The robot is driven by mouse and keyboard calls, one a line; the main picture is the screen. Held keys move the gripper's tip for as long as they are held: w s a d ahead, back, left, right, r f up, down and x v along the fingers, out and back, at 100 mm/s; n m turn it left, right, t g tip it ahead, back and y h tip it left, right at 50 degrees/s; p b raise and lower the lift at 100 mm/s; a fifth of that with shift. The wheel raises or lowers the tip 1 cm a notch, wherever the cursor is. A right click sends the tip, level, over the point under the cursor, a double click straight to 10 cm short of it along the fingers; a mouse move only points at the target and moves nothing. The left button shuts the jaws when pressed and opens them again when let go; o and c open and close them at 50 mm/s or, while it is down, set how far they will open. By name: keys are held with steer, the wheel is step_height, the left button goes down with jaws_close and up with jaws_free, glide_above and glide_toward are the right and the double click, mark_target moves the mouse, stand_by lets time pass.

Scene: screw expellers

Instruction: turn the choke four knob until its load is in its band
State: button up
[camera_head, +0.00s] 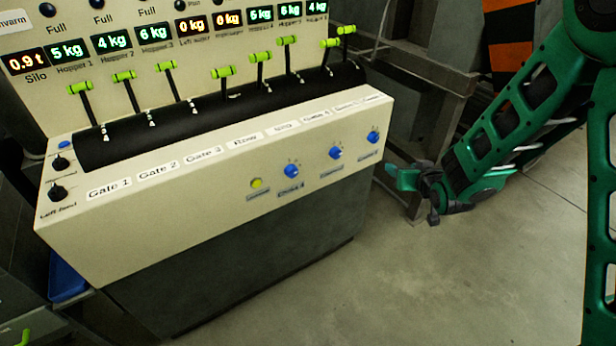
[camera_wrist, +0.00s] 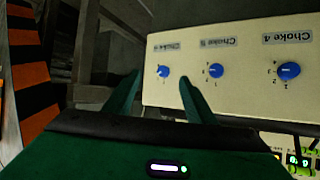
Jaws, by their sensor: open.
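The choke four knob (camera_head: 291,170) is a round blue knob with a pale pointer, leftmost of three blue knobs on the cream console's front face. In the wrist view, which is upside down, it is the rightmost knob (camera_wrist: 289,71), beside the label "Choke 4". My gripper (camera_head: 398,177) is open and empty, off the console's right end. In the wrist view its fingers (camera_wrist: 160,79) appear either side of the leftmost knob, well left of choke four; contact does not show. I cannot make out a choke four load reading.
The middle knob (camera_head: 336,152) and right knob (camera_head: 374,137) sit between my gripper and choke four. Green-handled levers (camera_head: 223,72) line the console top. A metal frame (camera_head: 425,95) stands behind; the floor in front is clear.

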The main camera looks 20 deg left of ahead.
steer(key=s+a+f+n+y, duration=0.1)
steer(key=s+a+f+y, duration=0.1)
steer(key=a, duration=0.5)
steer(key=s+a+f+n+y, duration=0.1)
steer(key=s+a+f+y, duration=0.15)
steer(key=a, duration=0.55)
steer(key=n+t+y, duration=0.1)
steer(key=y, duration=0.3)
glide_toward(294, 173)
steer(key=shift+n, duration=0.3)
steer(key=x, duration=0.8)
steer(key=shift+w+a, duration=0.1)
steer(key=shift+a, duration=0.1)
steer(key=c, duration=1)
